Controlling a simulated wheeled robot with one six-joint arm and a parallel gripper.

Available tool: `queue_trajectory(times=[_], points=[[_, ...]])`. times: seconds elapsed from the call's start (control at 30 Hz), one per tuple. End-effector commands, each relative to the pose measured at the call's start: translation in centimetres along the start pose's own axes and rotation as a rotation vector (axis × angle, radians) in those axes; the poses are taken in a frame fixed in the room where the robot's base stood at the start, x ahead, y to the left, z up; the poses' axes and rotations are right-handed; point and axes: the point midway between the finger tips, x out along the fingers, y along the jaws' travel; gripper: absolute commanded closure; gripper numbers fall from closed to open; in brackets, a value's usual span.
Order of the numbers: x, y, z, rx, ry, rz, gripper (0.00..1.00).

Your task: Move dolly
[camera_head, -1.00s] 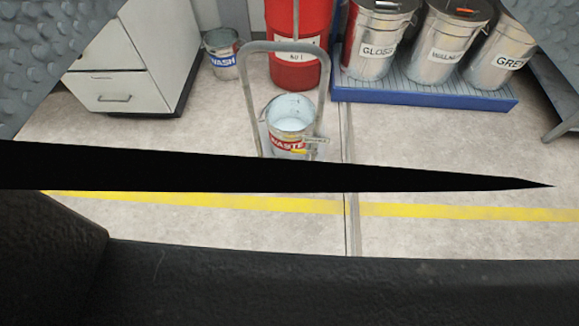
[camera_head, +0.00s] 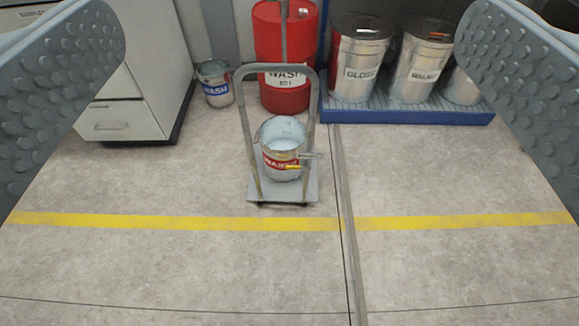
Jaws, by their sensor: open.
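The dolly is a small grey platform (camera_head: 267,193) with an upright grey hoop handle (camera_head: 275,69). It stands on the floor near the middle of the view, just beyond the yellow line. A bucket (camera_head: 283,150) with a red label stands on it and holds a pale liquid or lining. My gripper (camera_head: 290,75) is open, with one grey dimpled finger at each side of the picture. It is empty, and the dolly shows between the fingers, some way off and untouched.
A red drum (camera_head: 286,95) and a small WASH bucket (camera_head: 214,88) stand behind the dolly. Metal bins stand on a blue pallet (camera_head: 405,117) at right. A white cabinet (camera_head: 125,120) is at left. A yellow line (camera_head: 150,221) crosses the floor. The floor in front is clear.

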Motion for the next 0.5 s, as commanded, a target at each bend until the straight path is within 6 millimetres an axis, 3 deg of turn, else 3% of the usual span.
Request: queue_trajectory(times=[0.03,0.27,0.5], points=[[0.0,0.0,0.0,0.0,0.0,0.0,0.12],[0.8,-0.1,0.3,0.023,-0.003,-0.002,0.56],[6.4,-0.5,2.0,0.204,-0.002,-0.013,0.56]])
